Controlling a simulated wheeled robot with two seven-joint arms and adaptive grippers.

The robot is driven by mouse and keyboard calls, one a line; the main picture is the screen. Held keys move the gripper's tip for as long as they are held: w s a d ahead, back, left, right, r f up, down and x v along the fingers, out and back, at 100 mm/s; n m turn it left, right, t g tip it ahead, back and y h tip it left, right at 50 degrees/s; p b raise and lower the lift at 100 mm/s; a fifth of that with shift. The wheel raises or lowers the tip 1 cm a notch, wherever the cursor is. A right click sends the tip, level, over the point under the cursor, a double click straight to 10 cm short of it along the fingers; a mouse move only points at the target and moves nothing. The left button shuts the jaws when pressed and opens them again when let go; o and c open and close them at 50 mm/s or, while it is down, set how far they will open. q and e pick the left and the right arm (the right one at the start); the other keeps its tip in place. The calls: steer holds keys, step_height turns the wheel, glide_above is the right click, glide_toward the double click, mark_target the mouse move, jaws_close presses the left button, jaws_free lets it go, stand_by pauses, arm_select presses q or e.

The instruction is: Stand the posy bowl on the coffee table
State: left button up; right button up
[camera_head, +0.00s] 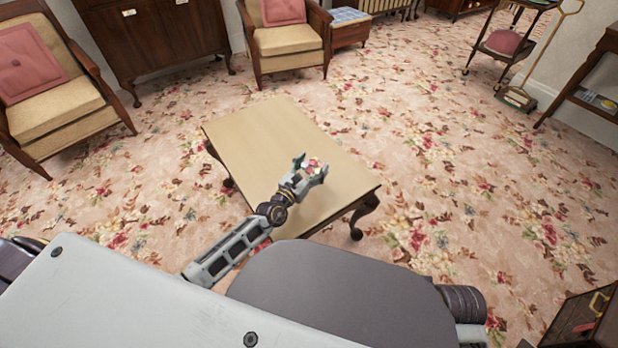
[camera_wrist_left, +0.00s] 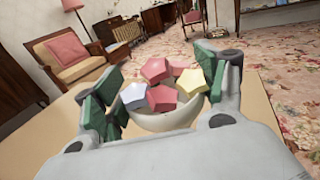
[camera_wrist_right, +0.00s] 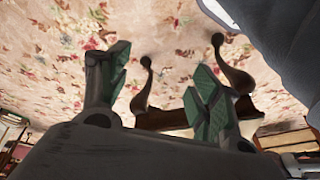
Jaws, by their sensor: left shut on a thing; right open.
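The posy bowl (camera_wrist_left: 163,121) is a pale round bowl holding pink, yellow and pale blue star-shaped flowers. My left gripper (camera_wrist_left: 158,88) is shut on it, with green pads on either side. In the head view the bowl's flowers (camera_head: 314,166) show between the fingers of my left gripper (camera_head: 307,171), over the right part of the coffee table (camera_head: 262,142). The bowl's base is hidden, so I cannot tell whether it touches the top. My right gripper (camera_wrist_right: 156,92) is open and empty in the right wrist view, with dark curved legs behind it.
The light wooden tabletop is otherwise bare. Armchairs (camera_head: 285,42) stand behind and at the left, near a dark cabinet (camera_head: 150,40). A small trolley (camera_head: 500,45) stands at the back right. Floral carpet (camera_head: 450,150) is open right of the table.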

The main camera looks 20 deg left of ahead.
arm_select(q)
step_height(320, 180, down, 2)
steer(key=shift+f+b, duration=0.15)
steer(key=shift+b, duration=0.3)
steer(key=shift+f, duration=0.55)
arm_select(e)
steer(key=shift+w+a+f, duration=0.15)
steer(key=shift+a+f, duration=0.3)
steer(key=shift+f, duration=0.3)
steer(key=shift+t, duration=0.3)
arm_select(q)
steer(key=shift+f+b, duration=0.45)
steer(key=shift+f, duration=0.05)
steer(key=shift+f+b, duration=0.4)
steer(key=shift+f, duration=0.95)
arm_select(e)
steer(key=shift+t+y, duration=0.3)
steer(key=shift+y, duration=0.3)
steer(key=shift+w+a+f, duration=0.1)
steer(key=shift+a+f, duration=0.1)
steer(key=shift+f, duration=0.45)
steer(key=shift+w+a+f, duration=0.1)
steer(key=shift+a+f, duration=0.1)
steer(key=shift+f, duration=0.45)
steer(key=shift+w+a+f, duration=0.1)
steer(key=shift+a+f, duration=0.1)
steer(key=shift+f, duration=0.45)
